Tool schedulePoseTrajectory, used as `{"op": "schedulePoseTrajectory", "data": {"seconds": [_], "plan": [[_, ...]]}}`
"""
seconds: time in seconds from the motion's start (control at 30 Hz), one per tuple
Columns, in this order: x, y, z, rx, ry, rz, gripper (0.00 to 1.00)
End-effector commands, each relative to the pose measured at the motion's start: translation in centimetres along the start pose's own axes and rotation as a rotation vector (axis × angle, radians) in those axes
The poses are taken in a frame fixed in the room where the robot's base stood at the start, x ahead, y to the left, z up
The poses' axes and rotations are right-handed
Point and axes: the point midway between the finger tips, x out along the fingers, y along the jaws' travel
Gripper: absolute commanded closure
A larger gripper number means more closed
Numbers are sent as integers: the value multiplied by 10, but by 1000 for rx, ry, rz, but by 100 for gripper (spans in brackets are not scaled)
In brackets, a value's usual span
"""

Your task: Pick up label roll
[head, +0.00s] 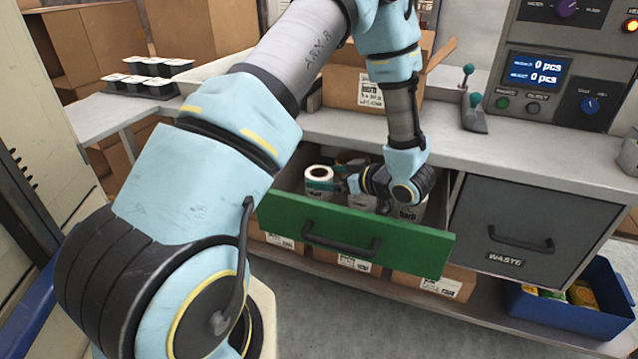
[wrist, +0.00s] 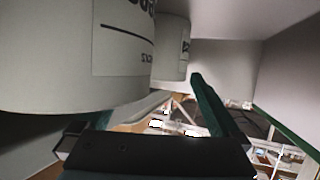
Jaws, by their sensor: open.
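A white roll with a dark core hole and a green band, which looks like the label roll (head: 319,173), stands in the open drawer (head: 350,237) at its left in the head view. My gripper (head: 346,184) is inside the drawer, just right of this roll; its fingertips are small and partly hidden there. In the wrist view my gripper (wrist: 140,112) has its two green fingers apart, with nothing clearly between them. A large white printed cylinder (wrist: 60,55) fills the upper left, close to the left finger. I cannot tell whether it is the label roll.
Another white cylinder (wrist: 171,52) stands behind the first. A white printed container (head: 409,214) sits in the drawer's right part, partly behind my wrist. The countertop (head: 480,150) overhangs the drawer. A closed waste drawer (head: 505,245) is to the right, with a blue bin (head: 570,318) below.

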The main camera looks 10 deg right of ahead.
Motion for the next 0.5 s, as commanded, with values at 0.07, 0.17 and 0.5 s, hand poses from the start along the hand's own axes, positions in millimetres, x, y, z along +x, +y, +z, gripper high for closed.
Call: {"op": "schedulePoseTrajectory", "data": {"seconds": [0.07, 0.17, 0.5], "plan": [[13, 0, -3, 0, -1, -5, 0], [26, 0, -2, 0, -1, -3, 0], [36, 1, -1, 0, 0, 0, 0]]}}
